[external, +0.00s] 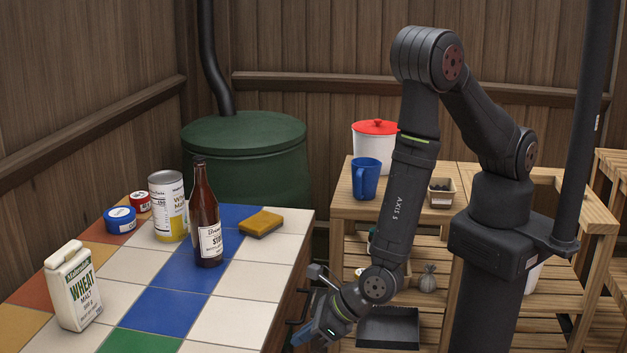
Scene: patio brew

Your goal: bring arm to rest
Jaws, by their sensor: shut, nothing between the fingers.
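My gripper (307,335) hangs low at the end of the arm, just off the right edge of the tiled counter (222,319). It points down and to the left, beside the counter's drawer side. Its fingertips are small and partly hidden at the bottom of the external view. I see nothing held in it. My arm bends at a high elbow and reaches down in front of the wooden shelf.
On the counter stand a brown bottle (206,215), a can (168,206), a wheat malt carton (73,287), a sponge (261,223) and two small tins. A blue mug (367,179) and a red-lidded white tub (374,147) stand on the shelf (345,208) behind my arm.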

